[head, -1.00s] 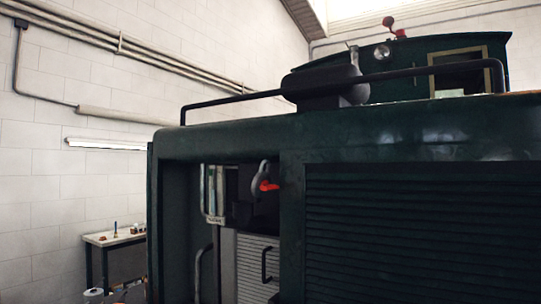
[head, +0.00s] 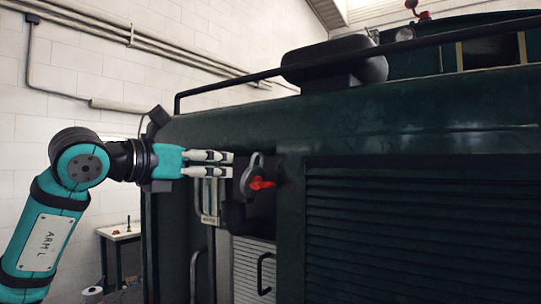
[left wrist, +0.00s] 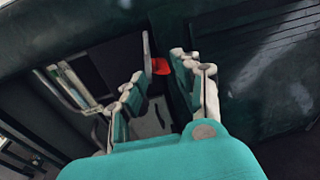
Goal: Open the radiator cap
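The radiator cap (head: 256,172) is a dark grey rounded part with a red lever (head: 262,183) at the recess in the front of the dark green tram body. My left gripper (head: 228,164) comes in from the left. Its two pale fingers are apart, with their tips just left of the cap. In the left wrist view the open fingers (left wrist: 158,67) point toward the cap, and the red lever (left wrist: 160,66) shows between and beyond the tips. Nothing is held. I cannot tell whether a fingertip touches the cap. My right gripper is not in view.
The louvred panel (head: 420,225) lies right of the cap, and a black handrail (head: 440,45) runs above. A metal-framed fitting (head: 210,198) and a black door handle (head: 264,273) are below the gripper. A small table (head: 121,232) stands at the left wall.

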